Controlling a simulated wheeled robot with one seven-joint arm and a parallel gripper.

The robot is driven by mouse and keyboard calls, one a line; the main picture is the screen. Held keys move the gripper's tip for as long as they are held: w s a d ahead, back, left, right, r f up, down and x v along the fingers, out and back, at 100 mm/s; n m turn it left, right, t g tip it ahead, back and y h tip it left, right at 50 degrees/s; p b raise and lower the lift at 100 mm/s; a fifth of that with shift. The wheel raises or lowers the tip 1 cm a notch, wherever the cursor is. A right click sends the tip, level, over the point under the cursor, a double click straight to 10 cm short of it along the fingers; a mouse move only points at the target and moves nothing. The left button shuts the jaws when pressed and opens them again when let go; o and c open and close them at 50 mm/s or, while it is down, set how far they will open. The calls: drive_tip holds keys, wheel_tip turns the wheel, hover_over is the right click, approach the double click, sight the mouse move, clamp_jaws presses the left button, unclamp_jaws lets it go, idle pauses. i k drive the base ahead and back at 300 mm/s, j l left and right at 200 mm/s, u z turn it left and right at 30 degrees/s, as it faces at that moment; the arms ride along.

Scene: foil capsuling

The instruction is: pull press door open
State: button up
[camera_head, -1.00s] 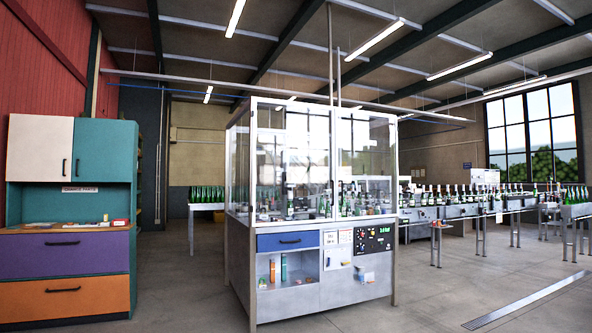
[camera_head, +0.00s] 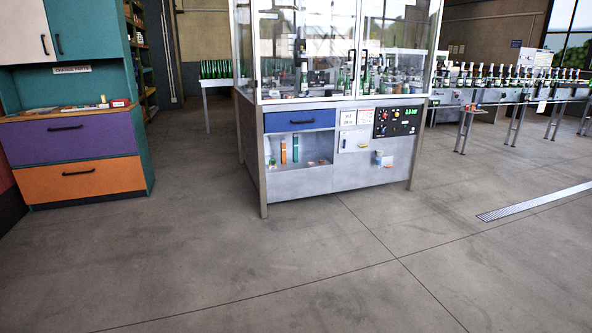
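The press (camera_head: 295,186) stands ahead, a grey metal cabinet with a clear glazed enclosure on top. Its two glazed doors, the left door (camera_head: 303,45) and the right door (camera_head: 398,45), appear shut. Two dark upright handles, the left handle (camera_head: 351,66) and the right handle (camera_head: 363,68), sit side by side where the doors meet. Bottles and machine parts show behind the glass. The top of the enclosure is cut off by the picture's upper edge. My gripper and arm are not in view.
Below the doors are a blue drawer (camera_head: 300,121), an open shelf and a control panel (camera_head: 398,121). A colourful cabinet (camera_head: 75,145) stands at left. A bottle conveyor (camera_head: 520,88) runs at right. The concrete floor (camera_head: 330,260) before the press is clear, with a drain grate (camera_head: 535,200) at right.

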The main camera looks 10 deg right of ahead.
sight(258, 83)
drive_tip(key=i+z, duration=0.45)
drive_tip(key=i, duration=3.65)
drive_tip(key=i+l+u, duration=0.1)
drive_tip(key=i, duration=0.7)
drive_tip(key=i+l+u, duration=0.15)
drive_tip(key=i, duration=0.6)
